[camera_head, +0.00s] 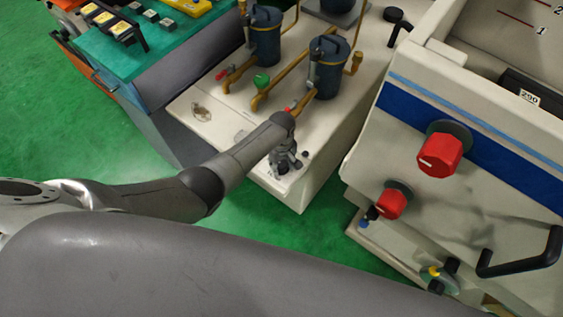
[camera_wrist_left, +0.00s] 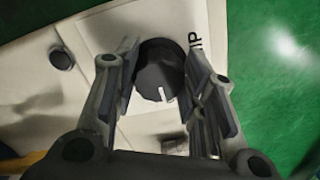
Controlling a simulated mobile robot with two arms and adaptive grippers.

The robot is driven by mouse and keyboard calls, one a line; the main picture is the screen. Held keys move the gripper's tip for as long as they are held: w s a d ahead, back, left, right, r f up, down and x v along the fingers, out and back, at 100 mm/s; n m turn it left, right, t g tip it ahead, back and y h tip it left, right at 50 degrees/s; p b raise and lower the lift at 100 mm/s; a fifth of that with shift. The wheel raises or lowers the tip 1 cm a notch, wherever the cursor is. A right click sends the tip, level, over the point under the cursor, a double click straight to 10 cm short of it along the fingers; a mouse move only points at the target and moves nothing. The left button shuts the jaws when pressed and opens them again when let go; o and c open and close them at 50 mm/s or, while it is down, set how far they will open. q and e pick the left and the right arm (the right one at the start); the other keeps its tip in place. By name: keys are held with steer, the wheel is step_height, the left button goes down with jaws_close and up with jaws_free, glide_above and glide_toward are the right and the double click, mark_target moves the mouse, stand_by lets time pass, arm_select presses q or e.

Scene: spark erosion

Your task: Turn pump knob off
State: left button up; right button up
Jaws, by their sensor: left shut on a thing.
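The pump knob (camera_wrist_left: 160,72) is a round black knob with a white mark, on a cream panel. My right gripper is not in view.
Another black knob (camera_wrist_left: 61,58) is on the same panel. Two dark blue canisters (camera_head: 326,75) with brass pipes stand behind my gripper. A cream machine with a large red knob (camera_head: 440,153) and a black handle (camera_head: 520,255) stands at right. Green floor lies between.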

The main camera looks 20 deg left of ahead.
mark_target(282, 164)
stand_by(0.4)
arm_select(q)
steer(key=o, duration=1)
steer(key=shift+r, duration=0.1)
step_height(282, 164, up, 12)
stand_by(0.5)
